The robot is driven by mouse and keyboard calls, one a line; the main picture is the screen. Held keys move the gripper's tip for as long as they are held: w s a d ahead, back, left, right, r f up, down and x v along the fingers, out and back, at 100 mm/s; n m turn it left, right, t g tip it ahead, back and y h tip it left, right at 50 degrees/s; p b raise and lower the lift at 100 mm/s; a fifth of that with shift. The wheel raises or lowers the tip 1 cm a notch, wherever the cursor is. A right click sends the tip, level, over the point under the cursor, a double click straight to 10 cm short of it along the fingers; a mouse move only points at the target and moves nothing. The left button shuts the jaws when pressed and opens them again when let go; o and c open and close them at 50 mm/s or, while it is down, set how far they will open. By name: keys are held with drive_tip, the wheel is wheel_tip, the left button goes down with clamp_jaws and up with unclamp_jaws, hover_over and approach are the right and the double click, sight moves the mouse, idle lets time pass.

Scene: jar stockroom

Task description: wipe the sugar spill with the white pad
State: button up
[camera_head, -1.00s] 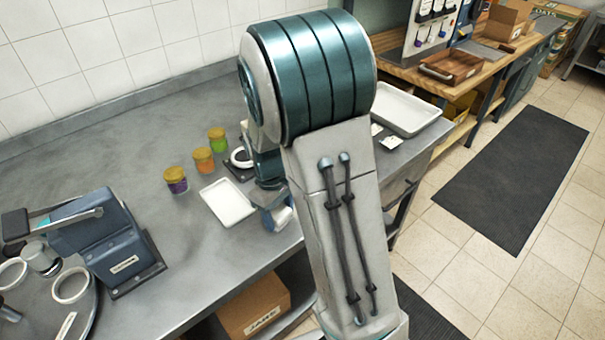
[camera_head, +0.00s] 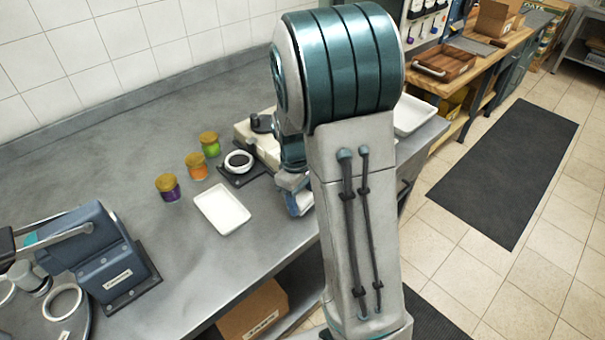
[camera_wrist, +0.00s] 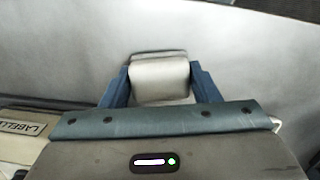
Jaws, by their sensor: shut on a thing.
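In the wrist view, the white pad (camera_wrist: 160,80) sits between the two blue fingers of my gripper (camera_wrist: 161,88), which is shut on it. The pad is over the grey worktop (camera_wrist: 60,60); I cannot tell whether it touches. In the head view, my gripper (camera_head: 297,197) is low over the counter near its front edge, right of the white tray, mostly hidden by my arm. The pad is not clear there. I cannot make out the sugar spill in either view; my arm covers part of the counter.
A white tray (camera_head: 222,208), purple (camera_head: 168,187), orange (camera_head: 196,166) and green (camera_head: 210,144) jars and a black-based device with a white ring (camera_head: 239,162) stand left of my arm. A cream labeller (camera_wrist: 22,140) is close at the wrist view's left. A blue machine (camera_head: 95,255) stands further left.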

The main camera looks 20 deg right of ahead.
wheel_tip(320, 180, up, 3)
drive_tip(key=shift+s+a+f+p, duration=0.15)
drive_tip(key=shift+p, duration=0.4)
drive_tip(key=shift+r+p, duration=1.55)
drive_tip(key=shift+r, duration=0.6)
drive_tip(key=shift+f, duration=0.15)
